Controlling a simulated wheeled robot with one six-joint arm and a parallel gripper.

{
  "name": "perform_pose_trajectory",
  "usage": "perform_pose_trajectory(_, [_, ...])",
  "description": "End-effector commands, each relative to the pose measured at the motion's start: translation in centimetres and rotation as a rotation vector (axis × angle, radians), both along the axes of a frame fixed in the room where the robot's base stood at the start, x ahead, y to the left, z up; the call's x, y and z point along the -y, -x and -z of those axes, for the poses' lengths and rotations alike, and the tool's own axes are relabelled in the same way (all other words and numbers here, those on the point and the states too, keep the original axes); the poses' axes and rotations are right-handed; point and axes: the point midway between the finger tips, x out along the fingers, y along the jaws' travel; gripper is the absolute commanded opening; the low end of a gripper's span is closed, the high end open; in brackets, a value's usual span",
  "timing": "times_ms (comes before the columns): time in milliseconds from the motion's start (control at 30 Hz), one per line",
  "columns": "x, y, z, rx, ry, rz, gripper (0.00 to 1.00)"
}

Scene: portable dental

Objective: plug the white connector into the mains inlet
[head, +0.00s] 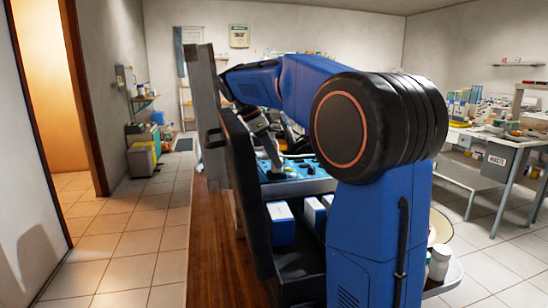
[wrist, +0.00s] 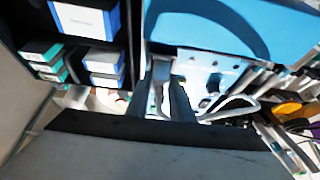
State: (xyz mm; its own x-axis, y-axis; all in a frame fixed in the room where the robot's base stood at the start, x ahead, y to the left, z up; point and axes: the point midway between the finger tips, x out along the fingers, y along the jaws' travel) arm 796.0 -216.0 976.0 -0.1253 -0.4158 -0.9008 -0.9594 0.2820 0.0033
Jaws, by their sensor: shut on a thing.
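In the wrist view my gripper (wrist: 172,82) shows as dark fingers in front of a metal panel. It is shut on a pale piece between the fingers, which I take to be the white connector; its shape is blurred and mostly hidden. The metal panel (wrist: 215,70) lies below a blue surface and carries several dark fittings. I cannot tell which is the mains inlet, or whether the connector touches it. A white cable-like loop (wrist: 235,107) curves to the right of the fingers. In the head view my arm hides much of the work area.
A blue-topped unit (head: 312,168) stands in an open dark case (head: 243,185). Blue-and-white boxes (head: 281,225) sit in the case, and box stacks (wrist: 103,62) show at left in the wrist view. A white table (head: 478,140) stands at right.

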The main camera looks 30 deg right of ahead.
Motion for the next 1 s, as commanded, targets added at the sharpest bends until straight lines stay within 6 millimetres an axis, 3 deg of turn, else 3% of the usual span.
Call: perform_pose_trajectory(1000, [-0.02,-0.01,0.62,0.000,0.000,0.000,0.00])
